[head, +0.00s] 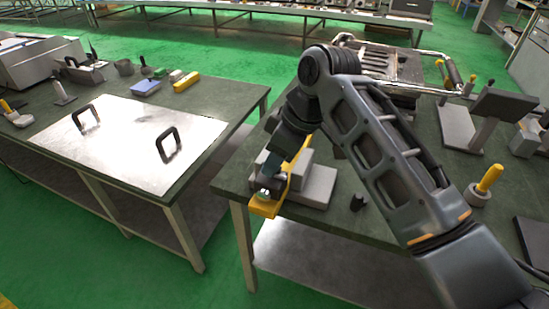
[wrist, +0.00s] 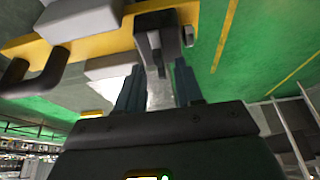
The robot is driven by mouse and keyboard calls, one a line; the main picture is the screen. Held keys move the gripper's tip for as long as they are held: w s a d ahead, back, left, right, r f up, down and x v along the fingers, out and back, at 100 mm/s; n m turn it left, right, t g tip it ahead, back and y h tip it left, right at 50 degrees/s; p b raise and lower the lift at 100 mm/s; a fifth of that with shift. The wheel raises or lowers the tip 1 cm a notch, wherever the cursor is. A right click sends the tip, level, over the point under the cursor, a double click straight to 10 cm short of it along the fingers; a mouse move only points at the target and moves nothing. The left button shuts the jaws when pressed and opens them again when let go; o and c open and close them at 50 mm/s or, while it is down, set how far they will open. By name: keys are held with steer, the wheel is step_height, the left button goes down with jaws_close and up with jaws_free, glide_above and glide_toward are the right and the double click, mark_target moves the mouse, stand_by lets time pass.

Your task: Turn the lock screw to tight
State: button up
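A yellow bar fixture (head: 264,207) with grey blocks sits at the near left corner of the right-hand bench. A small metal screw-like part (head: 264,194) shows on its front end. My gripper (head: 271,166) points down at this end, and its fingertips are partly hidden by my arm. In the wrist view, the yellow bar (wrist: 85,42) runs across the top and carries a dark grey clamp piece (wrist: 158,25). My two fingers (wrist: 159,88) stand on either side of a light metal part below the clamp. Whether they press on it is not clear.
Grey blocks (head: 318,186) lie beside the fixture. A metal frame (head: 385,65) is behind my arm. The left bench holds a metal plate (head: 130,140) with two black handles; a floor gap separates the benches.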

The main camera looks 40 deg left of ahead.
steer(key=shift+a+f, duration=0.15)
steer(key=shift+f, duration=0.25)
steer(key=shift+c, duration=0.2)
jaws_close()
